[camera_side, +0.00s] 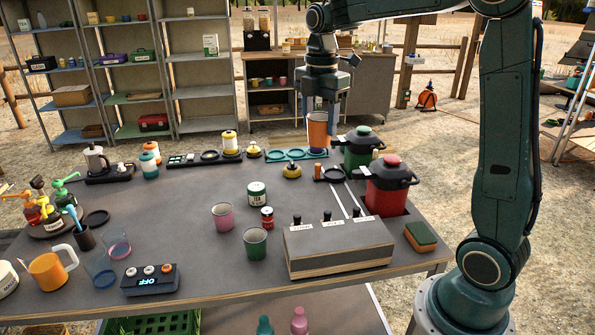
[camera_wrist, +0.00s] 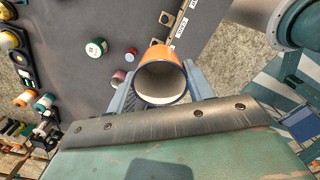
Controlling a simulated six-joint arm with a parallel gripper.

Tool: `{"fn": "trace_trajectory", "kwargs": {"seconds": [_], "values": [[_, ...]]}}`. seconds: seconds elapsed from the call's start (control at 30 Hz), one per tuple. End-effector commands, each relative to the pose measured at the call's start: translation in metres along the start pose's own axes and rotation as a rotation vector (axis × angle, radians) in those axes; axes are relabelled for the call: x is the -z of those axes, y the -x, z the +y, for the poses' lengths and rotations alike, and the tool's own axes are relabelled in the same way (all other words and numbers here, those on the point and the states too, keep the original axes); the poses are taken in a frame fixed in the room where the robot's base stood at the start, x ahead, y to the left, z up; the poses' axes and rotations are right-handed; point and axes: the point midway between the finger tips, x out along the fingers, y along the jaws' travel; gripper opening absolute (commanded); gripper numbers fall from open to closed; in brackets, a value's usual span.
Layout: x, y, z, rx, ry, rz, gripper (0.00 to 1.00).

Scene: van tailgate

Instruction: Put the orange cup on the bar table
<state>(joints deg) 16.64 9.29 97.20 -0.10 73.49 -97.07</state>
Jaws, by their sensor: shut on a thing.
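The orange cup (camera_side: 318,132) is held upright between the fingers of my gripper (camera_side: 322,108), at the far right part of the grey table (camera_side: 170,215). In the wrist view my gripper (camera_wrist: 161,88) has a finger on each side of the orange cup (camera_wrist: 157,53), and I look into its pale, empty inside. The cup's base is close to a teal tray with round recesses (camera_side: 283,155); I cannot tell whether it touches anything. A second orange mug (camera_side: 47,271) with a white handle stands at the table's near left.
Green (camera_side: 359,150) and red (camera_side: 387,188) lidded pots stand right of the cup. A yellow-topped pot (camera_side: 292,171) is close in front. A pink cup (camera_side: 222,215), green cup (camera_side: 255,243) and switch box (camera_side: 338,247) stand nearer. The table's middle left is clear.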

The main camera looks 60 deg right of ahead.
Motion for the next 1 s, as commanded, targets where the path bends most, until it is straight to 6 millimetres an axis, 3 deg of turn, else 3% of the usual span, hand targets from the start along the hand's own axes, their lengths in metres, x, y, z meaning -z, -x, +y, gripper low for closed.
{"fn": "trace_trajectory", "kwargs": {"seconds": [0.2,0.6,0.8,1.0], "values": [[-0.018,-0.013,0.044,0.002,-0.060,0.000,0.29],[-0.055,-0.049,0.112,0.003,-0.165,0.001,0.29],[-0.070,-0.065,0.134,0.001,-0.204,0.001,0.29],[-0.076,-0.072,0.143,0.000,-0.221,0.001,0.29]]}}
